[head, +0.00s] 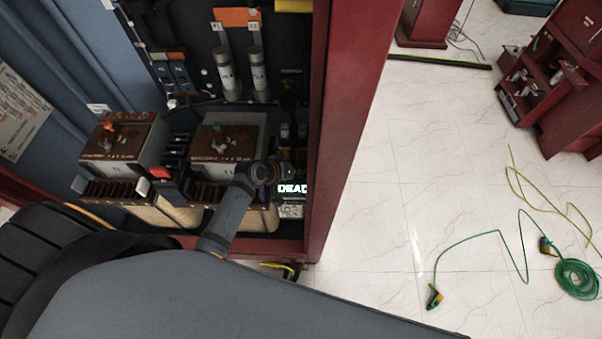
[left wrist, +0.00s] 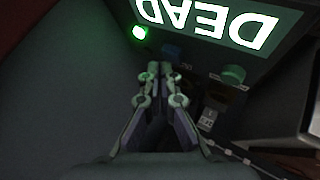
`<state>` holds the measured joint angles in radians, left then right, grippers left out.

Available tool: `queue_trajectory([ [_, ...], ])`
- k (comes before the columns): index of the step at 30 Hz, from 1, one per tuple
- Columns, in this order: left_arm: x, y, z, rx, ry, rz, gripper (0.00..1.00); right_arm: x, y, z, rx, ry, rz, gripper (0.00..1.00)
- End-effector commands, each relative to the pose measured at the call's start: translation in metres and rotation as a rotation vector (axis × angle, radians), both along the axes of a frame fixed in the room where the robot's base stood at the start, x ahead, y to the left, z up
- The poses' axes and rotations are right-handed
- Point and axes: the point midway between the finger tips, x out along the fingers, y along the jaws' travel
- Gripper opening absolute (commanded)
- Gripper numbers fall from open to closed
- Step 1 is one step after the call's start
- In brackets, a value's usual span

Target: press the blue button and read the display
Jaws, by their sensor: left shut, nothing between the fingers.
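The display (head: 292,188) glows white and reads "DEAD" inside the red cabinet. In the left wrist view the lit display (left wrist: 210,18) shows upside down. Below it there is a dim blue button (left wrist: 172,50), just beyond the fingertips. My left gripper (left wrist: 160,68) is shut and empty, its tips pointing at the blue button. I cannot tell whether they touch it. In the head view my left gripper (head: 284,172) is small and dark beside the display. The blue button cannot be made out there. My right gripper is not in view.
A green lamp (left wrist: 139,32) is lit beside the display, and a green button (left wrist: 234,74) sits to the right. Two brown-topped transformer blocks (head: 228,140) stand close to my left arm. The red cabinet post (head: 345,130) rises on the right. Cables (head: 577,279) lie on the tiled floor.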

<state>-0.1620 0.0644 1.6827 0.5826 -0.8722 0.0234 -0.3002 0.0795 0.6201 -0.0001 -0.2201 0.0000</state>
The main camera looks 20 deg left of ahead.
Motion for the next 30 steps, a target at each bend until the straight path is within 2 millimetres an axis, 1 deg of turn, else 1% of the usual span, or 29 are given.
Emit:
queue_trajectory([
  [24,-0.0002,0.0000,-0.0099,-0.001,0.001,0.000,0.00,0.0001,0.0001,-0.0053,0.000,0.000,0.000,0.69],
  [30,-0.0003,-0.0001,-0.0096,-0.001,0.001,0.000,0.00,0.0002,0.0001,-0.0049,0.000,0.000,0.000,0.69],
])
